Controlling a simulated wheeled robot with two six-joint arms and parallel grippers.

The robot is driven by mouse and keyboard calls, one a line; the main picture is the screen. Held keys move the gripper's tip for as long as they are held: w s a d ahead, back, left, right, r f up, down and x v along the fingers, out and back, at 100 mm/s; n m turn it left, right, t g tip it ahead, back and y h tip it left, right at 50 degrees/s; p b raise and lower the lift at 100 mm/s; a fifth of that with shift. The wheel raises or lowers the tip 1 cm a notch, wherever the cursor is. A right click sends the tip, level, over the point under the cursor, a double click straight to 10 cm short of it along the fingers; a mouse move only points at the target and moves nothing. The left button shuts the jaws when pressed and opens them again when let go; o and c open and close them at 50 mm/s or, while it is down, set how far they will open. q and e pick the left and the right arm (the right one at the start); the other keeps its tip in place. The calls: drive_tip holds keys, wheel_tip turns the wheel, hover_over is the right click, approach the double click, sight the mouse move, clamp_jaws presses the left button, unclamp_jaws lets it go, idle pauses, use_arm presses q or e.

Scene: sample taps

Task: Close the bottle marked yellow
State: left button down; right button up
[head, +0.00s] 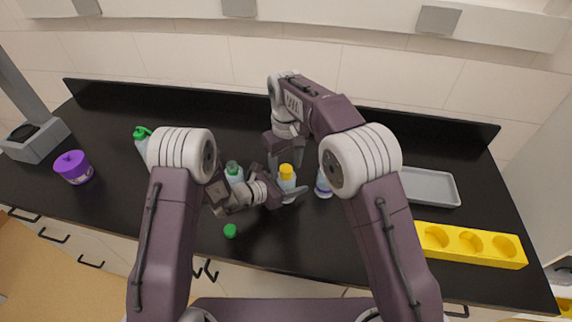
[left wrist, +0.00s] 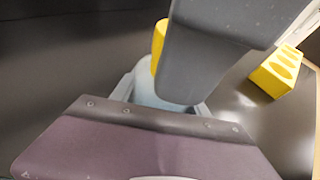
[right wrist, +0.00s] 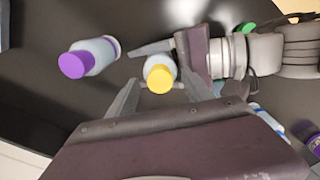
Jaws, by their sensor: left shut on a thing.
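A pale bottle (head: 287,186) stands upright near the middle of the counter. A yellow cap (head: 285,170) is at its top; I cannot tell how tightly it sits. The cap also shows in the right wrist view (right wrist: 160,78), and partly behind a dark finger in the left wrist view (left wrist: 158,42). My left gripper (head: 288,195) is shut on the bottle's body from the left, low down. My right gripper (head: 286,160) points down from above, its fingers apart on either side of the cap, with a gap around it.
A purple-capped bottle (right wrist: 92,57) stands close by. Green-topped bottles (head: 234,172) (head: 141,140) and a purple jar (head: 73,167) are to the left. A loose green cap (head: 230,230) lies in front. A grey tray (head: 432,188) and yellow rack (head: 470,244) are at right.

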sight(286, 183)
wheel_tip(286, 183, up, 8)
drive_tip(key=shift+f, duration=0.25)
use_arm(q)
drive_tip(key=shift+c, duration=2.4)
unclamp_jaws()
drive_tip(key=b+v, duration=0.1)
drive_tip(key=v, duration=0.7)
use_arm(e)
drive_tip(key=shift+f, duration=0.55)
use_arm(q)
drive_tip(key=shift+s+a+r, duration=0.25)
drive_tip(key=shift+s+a, duration=0.1)
